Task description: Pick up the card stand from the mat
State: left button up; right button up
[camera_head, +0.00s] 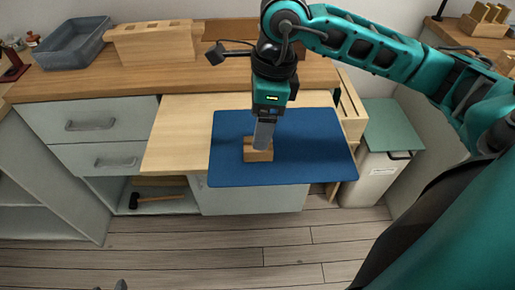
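The card stand, a small light-wood block (258,156), sits on the blue mat (310,150), left of the mat's middle. My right gripper (262,147) points down over the stand, and its grey fingers overlap the stand's upper part and hide some of it. I cannot tell whether the fingers are open or shut on it. A small grey tip at the bottom edge, left of centre, appears to be part of my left gripper (121,285); its state cannot be seen.
The mat lies on a pale wood pull-out board (180,135) in front of the worktop. A grey bin (75,42) and a slotted wooden block (153,42) stand at the back left. A green-lidded bin (393,128) stands to the right. A mallet (155,199) lies on a low shelf.

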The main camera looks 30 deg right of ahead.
notch_tip(320, 180, down, 5)
jog(key=shift+f+b, duration=0.1)
jog(key=shift+b, duration=0.25)
jog(key=shift+w+a+f, duration=0.1)
jog(key=shift+f, duration=0.15)
jog(key=c, duration=1.1)
jog(key=shift+r, duration=0.15)
jog(key=shift+c, duration=0.2)
